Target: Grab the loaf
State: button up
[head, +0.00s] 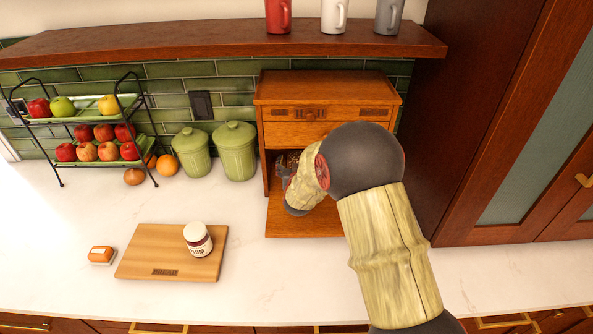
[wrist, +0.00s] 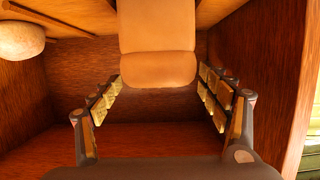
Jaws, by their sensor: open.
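The loaf (wrist: 158,40) is tan and smooth, and in the wrist view it enters from the top middle. My gripper (wrist: 160,84) is open, with one finger on each side of the loaf's near end. A gap shows between the loaf and each finger. In the head view my gripper (head: 284,176) is at the opening of the wooden bread box (head: 330,83), partly hidden by my own arm. The loaf cannot be made out in the head view.
A pale round bread (wrist: 20,40) is at the wrist view's upper left. The box's side walls (wrist: 270,60) are close around my gripper. Left of the box stand two green canisters (head: 237,155). A cutting board (head: 150,255) holds a jar (head: 198,240); a small orange-and-white item (head: 101,255) lies beside it.

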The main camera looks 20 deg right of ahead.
jog(key=shift+x, duration=1.15)
jog(key=c, duration=0.4)
jog(key=c, duration=1.1)
jog(key=shift+r, duration=0.1)
